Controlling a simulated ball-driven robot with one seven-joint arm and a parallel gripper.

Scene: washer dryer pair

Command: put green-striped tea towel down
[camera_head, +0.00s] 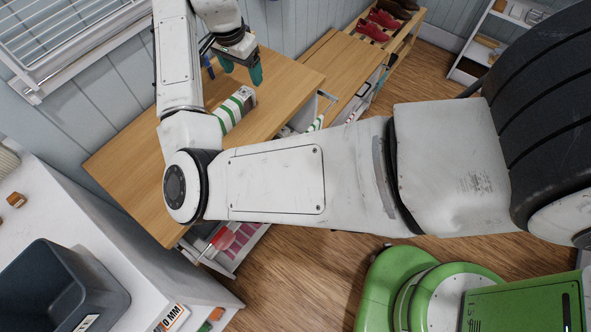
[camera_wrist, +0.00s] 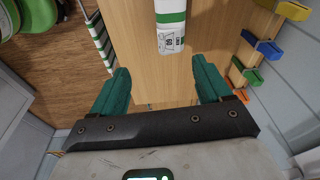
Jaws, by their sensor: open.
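The green-striped tea towel (camera_head: 236,108) is white with green bands, folded into a long narrow bundle, and lies on the wooden top (camera_head: 125,160). Part of it is hidden behind my arm in the head view. In the wrist view its near end, with a printed label, shows at the top of the picture (camera_wrist: 171,30). My gripper (camera_head: 241,70) has teal fingers and is open. In the wrist view the fingers (camera_wrist: 160,85) are wide apart with only bare wood between them. The towel is beyond the fingertips, apart from them.
Coloured pegs (camera_wrist: 263,47) line the wall side of the wooden top. Another green-and-white striped cloth (camera_wrist: 97,32) shows beside its other edge. A dark grey bin (camera_head: 60,290) stands on a white surface at left. Red shoes (camera_head: 378,24) sit at the back. Bare wood surrounds the towel.

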